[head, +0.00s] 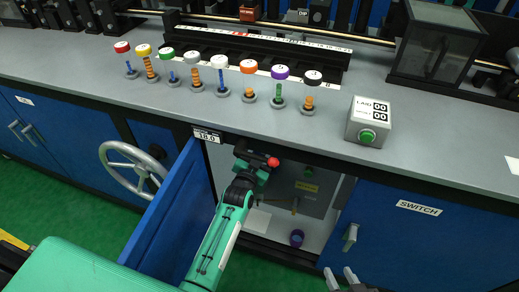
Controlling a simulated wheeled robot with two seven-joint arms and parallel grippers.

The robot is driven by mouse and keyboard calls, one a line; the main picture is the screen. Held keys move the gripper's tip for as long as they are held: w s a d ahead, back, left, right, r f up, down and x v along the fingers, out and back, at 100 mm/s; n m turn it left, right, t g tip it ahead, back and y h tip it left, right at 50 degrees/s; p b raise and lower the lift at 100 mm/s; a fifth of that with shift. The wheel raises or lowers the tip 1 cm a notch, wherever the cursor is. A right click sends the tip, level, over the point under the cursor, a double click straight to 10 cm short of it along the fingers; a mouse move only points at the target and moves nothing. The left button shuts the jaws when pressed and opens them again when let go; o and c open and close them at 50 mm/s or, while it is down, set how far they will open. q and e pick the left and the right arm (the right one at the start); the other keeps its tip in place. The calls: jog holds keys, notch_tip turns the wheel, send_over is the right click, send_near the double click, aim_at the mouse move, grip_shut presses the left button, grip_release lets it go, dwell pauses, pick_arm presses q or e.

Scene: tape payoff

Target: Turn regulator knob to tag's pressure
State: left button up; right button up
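A white tag (207,136) on the bench edge above the open cabinet seems to read 18.0. Inside the cabinet, a red round knob (273,161) shows beside the end of my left arm. My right gripper (343,277) is at the bottom edge, fingers apart and empty, in front of the cabinet.
A blue cabinet door (172,220) stands open left of my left arm. A handwheel (130,168) is further left. A grey box with a yellow label (308,187) is inside the cabinet. Several capped spools and a counter box (368,122) stand on the bench (430,150).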

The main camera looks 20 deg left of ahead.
pick_arm(q)
jog(key=shift+m, duration=0.4)
pick_arm(e)
jog(key=shift+s+d+f+g+h, duration=0.1)
jog(key=shift+s+d+g+h, duration=0.1)
jog(key=shift+d+g+h, duration=0.45)
jog(key=shift+d+y, duration=0.15)
jog(key=shift+y, duration=0.1)
pick_arm(q)
jog(key=o, duration=1)
jog(key=s+p, duration=0.1)
jog(key=s, duration=0.8)
jog(key=s+p, duration=0.1)
jog(key=s, duration=0.3)
jog(key=shift+s+a+p, duration=0.25)
jog(key=shift+s+p, duration=0.05)
jog(key=shift+s, duration=0.1)
pick_arm(e)
jog(key=d, duration=0.1)
jog(key=s+d+g+h, duration=0.1)
jog(key=s+d+g, duration=0.1)
jog(key=d, duration=0.1)
jog(key=shift+h, duration=0.4)
jog(key=shift+g, duration=0.25)
